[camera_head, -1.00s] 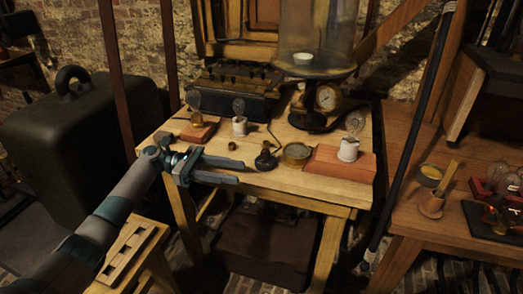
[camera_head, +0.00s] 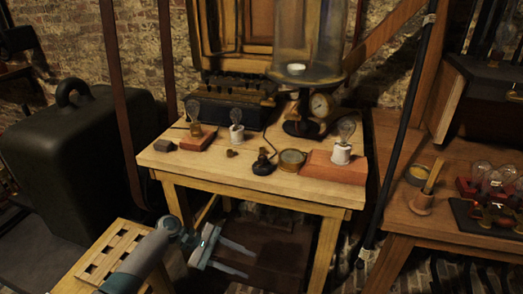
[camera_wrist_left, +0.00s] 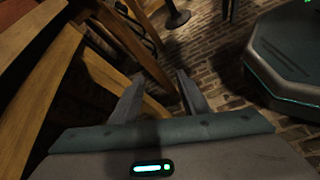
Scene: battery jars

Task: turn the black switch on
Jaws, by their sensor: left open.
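A small black piece with a round base (camera_head: 263,166), which looks like the black switch, stands near the front middle of the wooden table. A thin bent line rises behind it; I cannot tell whether this is a lever or a wire. My left gripper (camera_head: 251,264) is open and empty, below the tabletop and in front of the table, apart from the switch. In the left wrist view its two fingers (camera_wrist_left: 160,82) are spread, with brick floor and wooden legs beyond. The switch is not visible there. My right gripper is not in view.
A slatted stool (camera_head: 112,250) is beside my left arm. A side table (camera_head: 400,215) is at right.

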